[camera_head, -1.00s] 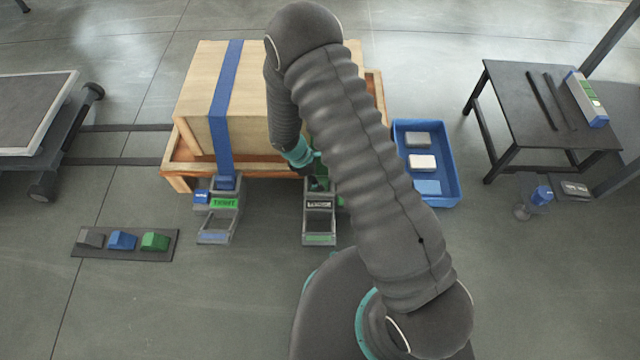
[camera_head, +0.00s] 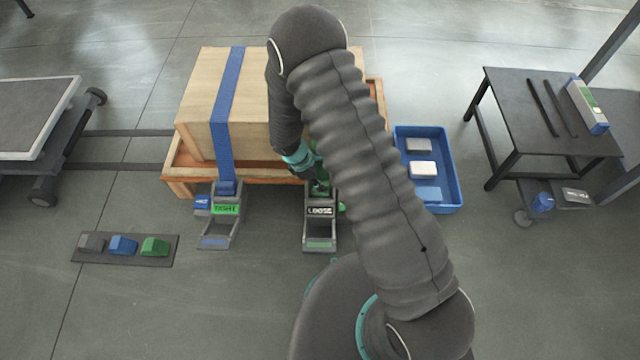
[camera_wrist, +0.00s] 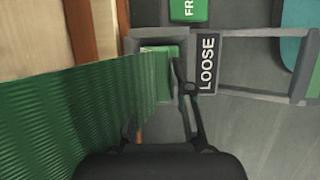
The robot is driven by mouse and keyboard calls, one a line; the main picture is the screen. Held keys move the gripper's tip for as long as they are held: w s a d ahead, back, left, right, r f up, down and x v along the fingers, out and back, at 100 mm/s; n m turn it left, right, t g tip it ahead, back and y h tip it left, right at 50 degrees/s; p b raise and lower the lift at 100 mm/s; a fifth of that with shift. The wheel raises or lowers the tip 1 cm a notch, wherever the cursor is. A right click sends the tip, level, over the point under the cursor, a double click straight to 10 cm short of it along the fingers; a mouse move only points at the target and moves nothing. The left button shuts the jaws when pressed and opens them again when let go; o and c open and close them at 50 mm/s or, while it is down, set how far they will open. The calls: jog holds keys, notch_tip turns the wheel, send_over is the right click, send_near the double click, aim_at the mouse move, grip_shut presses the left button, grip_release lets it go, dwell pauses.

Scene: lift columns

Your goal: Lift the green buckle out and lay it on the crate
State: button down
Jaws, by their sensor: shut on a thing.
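The wooden crate (camera_head: 192,110) stands on an orange-brown pallet, with a blue strap (camera_head: 222,125) over its left part. A grey ratchet (camera_head: 320,242) with a LOOSE label is on the floor in front; it also shows in the wrist view (camera_wrist: 240,34). The green buckle (camera_wrist: 160,49) shows at the ratchet's crate-side end, partly covered by the ribbed green strap (camera_wrist: 60,120). My gripper (camera_wrist: 178,75) is at this end, shut on the green buckle, though the strap hides one finger and the contact. In the head view my gripper (camera_head: 319,180) is partly hidden by my arm.
A dark mat (camera_head: 90,255) with grey, blue and green blocks lies at the front left. A blue bin (camera_head: 455,195) is right of the crate. A black table (camera_head: 520,95) stands far right. Open floor lies in front.

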aim_at(324, 183)
notch_tip(324, 183, up, 3)
jog(key=shift+r, duration=0.1)
jog(key=s+d+r, duration=0.6)
jog(key=s+d, duration=0.1)
jog(key=d, duration=0.1)
jog(key=shift+s+d+r, duration=0.35)
jog(key=shift+d, duration=0.05)
